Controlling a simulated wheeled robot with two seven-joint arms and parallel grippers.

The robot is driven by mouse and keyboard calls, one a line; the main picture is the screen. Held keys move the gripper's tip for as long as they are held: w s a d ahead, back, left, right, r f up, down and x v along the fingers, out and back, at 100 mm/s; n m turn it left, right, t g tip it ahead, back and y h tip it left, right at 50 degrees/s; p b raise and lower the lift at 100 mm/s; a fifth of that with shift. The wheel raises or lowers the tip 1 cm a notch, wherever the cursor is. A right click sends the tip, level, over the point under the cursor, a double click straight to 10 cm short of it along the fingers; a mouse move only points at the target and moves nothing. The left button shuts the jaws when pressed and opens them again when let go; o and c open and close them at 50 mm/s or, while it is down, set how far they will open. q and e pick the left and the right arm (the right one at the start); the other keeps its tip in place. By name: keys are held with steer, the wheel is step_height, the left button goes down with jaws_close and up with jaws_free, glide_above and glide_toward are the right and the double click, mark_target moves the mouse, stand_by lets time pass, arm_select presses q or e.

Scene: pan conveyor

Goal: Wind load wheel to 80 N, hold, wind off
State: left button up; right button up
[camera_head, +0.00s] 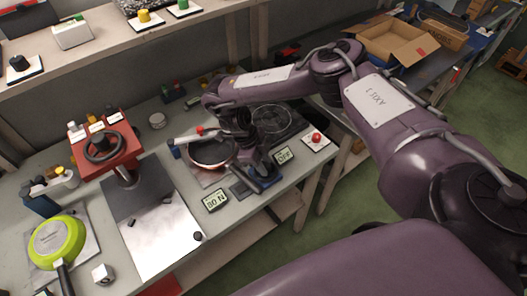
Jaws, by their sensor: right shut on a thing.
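A pan (197,163) with a red rim lies just left of the gripper, partly covered by the wrist. A small display (215,200) in front of the pan shows a reading in N that looks like 80, though the digits are small. My left gripper is not in view.
A second display (283,156) and a red button (316,138) stand right of the gripper. A red stand with a black handwheel (104,145) is at left, behind a metal plate (157,235). A green pan (57,241) lies at far left. A shelf runs behind.

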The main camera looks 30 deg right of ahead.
stand_by(0.3)
steer(key=o, duration=1)
steer(key=v, duration=0.7)
steer(key=shift+a+r, duration=0.1)
steer(key=shift+r, duration=0.25)
